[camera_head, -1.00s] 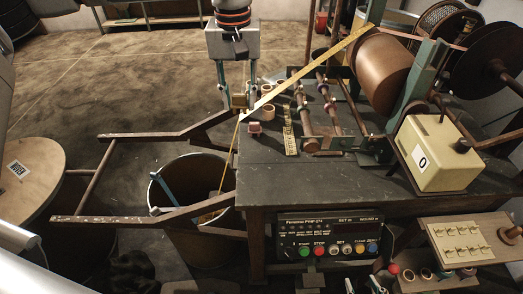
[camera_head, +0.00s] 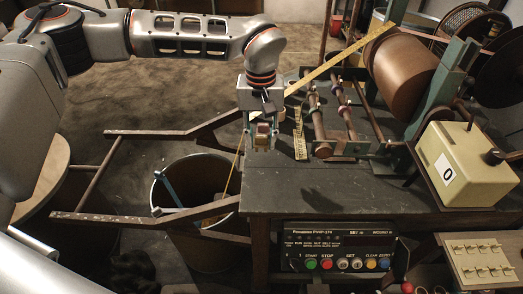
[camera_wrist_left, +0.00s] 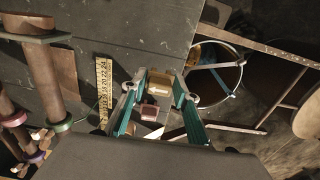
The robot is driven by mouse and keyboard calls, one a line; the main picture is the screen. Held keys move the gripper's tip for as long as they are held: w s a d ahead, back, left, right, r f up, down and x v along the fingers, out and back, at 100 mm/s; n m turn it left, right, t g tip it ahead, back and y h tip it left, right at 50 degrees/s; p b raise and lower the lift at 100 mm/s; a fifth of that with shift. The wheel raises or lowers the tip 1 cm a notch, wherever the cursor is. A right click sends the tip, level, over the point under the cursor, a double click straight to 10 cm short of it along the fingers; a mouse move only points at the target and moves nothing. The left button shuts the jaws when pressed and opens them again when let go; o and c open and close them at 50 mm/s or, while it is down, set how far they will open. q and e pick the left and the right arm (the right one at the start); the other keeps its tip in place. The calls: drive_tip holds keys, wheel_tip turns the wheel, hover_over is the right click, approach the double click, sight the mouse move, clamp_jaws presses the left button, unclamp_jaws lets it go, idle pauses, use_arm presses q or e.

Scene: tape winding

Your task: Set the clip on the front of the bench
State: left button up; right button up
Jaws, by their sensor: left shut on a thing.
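My left gripper (camera_head: 262,141) hangs over the left part of the bench (camera_head: 330,195), close to its left edge. It is shut on a small tan block, which I take for the clip; the clip (camera_wrist_left: 160,83) shows between the green fingertips in the left wrist view. In the head view the fingers partly hide it, and I cannot tell whether it touches the bench top. A small reddish-brown block (camera_wrist_left: 151,113) shows between the fingers in the left wrist view; its exact place is unclear. My right gripper is not in view.
A yellow tape strip (camera_head: 340,58) slants up to the large brown roll (camera_head: 404,68). A printed scale (camera_head: 300,135) lies right of the gripper. A cream counter box (camera_head: 463,160) stands at the right. The bench's front middle is clear. A bin (camera_head: 165,190) stands left.

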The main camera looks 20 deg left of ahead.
sight(261, 144)
use_arm(q)
drive_tip(key=shift+f, duration=2.25)
drive_tip(key=shift+f, duration=0.1)
drive_tip(key=o, duration=0.9)
drive_tip(key=shift+c, duration=0.2)
wheel_tip(261, 144, up, 12)
drive_tip(key=shift+r+p, duration=0.1)
drive_tip(key=shift+p, duration=0.2)
